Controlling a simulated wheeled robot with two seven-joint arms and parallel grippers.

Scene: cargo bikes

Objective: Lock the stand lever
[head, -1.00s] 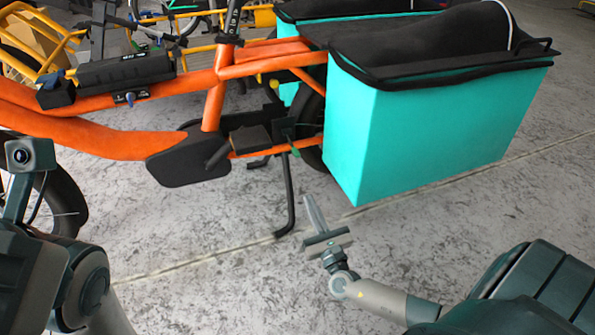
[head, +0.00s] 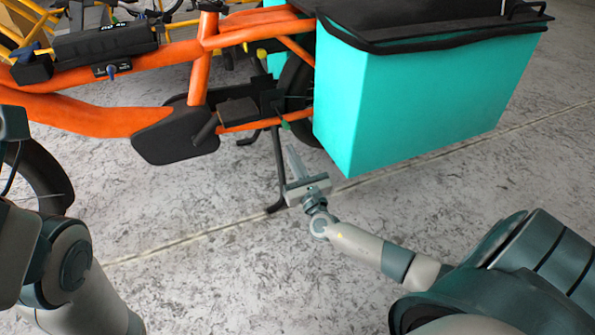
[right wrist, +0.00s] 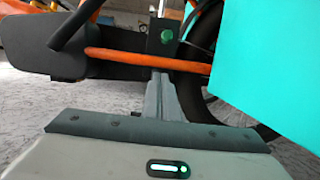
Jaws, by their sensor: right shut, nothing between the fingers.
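The stand lever (head: 285,125) shows as a small green tip beside the rear wheel of the orange cargo bike. In the right wrist view its green end (right wrist: 167,36) sits on a black bracket. The black stand leg (head: 278,172) reaches down to the floor. My right gripper (head: 292,150) is shut and empty, its fingers pointing up just below the lever. In the right wrist view the closed fingers (right wrist: 158,80) lie below the green end, seemingly apart from it; the exact gap is hard to tell. My left arm shows at the left edge; its gripper is out of view.
A turquoise cargo box (head: 415,100) hangs just right of the lever, close to my right gripper. The orange frame (head: 90,115) and black motor cover (head: 170,135) lie to the left. The rear wheel (right wrist: 215,100) is close behind the fingers. The concrete floor in front is clear.

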